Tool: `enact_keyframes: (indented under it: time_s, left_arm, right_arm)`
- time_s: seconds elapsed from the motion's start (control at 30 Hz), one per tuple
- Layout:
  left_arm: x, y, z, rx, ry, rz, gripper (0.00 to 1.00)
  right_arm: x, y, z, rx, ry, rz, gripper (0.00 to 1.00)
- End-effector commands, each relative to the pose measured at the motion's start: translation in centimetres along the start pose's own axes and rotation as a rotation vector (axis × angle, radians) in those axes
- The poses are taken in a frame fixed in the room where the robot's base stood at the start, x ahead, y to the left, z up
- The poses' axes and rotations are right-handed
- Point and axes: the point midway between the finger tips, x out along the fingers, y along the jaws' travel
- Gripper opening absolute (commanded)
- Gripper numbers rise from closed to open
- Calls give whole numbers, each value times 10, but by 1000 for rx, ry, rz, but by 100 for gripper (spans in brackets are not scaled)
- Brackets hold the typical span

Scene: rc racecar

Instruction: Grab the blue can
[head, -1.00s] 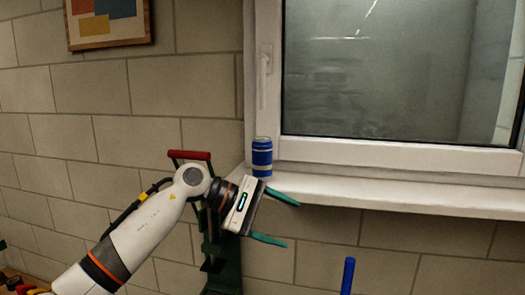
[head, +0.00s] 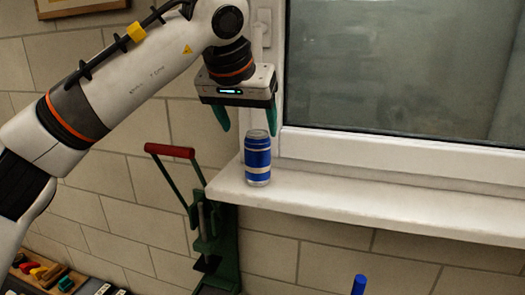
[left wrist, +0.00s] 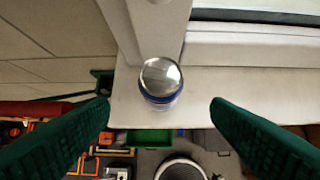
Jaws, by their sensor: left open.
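The blue can (head: 257,158) stands upright near the left end of the white windowsill. It has silver bands and a silver top. My left gripper (head: 247,122) is open and points down above the can, with its teal fingers apart. In the left wrist view the can (left wrist: 161,82) shows from above, between the two open green fingers (left wrist: 160,115) and a little beyond their tips. The fingers do not appear to touch it. My right gripper is not in view.
The windowsill (head: 350,205) runs right and is bare beyond the can. The window frame (head: 390,155) rises behind it. A green press with a red handle (head: 169,151) stands below left of the sill. A blue post (head: 358,285) shows at the bottom. Tools (head: 50,275) lie lower left.

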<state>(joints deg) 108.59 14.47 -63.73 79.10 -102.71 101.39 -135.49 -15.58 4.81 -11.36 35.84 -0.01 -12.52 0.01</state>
Motion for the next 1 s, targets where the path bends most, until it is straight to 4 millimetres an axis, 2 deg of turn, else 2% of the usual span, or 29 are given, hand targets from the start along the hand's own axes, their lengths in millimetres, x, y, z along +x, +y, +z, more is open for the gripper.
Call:
enact_keyframes:
  time_s: [0.2, 0.3, 0.47, 0.63, 0.8, 1.0]
  left_arm:
    - [38, -1, 1, -2, 5, -4, 72]
    - [49, -1, 1, -2, 3, -5, 72]
    - [59, -1, 2, -3, 5, -5, 72]
    - [82, -1, 6, -4, 7, -6, 72]
    - [103, -1, 4, -3, 4, -6, 72]
    - [106, -1, 4, -3, 2, -6, 72]
  right_arm:
    - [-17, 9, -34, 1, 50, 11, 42]
    - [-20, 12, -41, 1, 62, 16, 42]
    - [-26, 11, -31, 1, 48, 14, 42]
    - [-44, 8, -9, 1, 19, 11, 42]
    - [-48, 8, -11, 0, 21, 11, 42]
    - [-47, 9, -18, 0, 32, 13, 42]
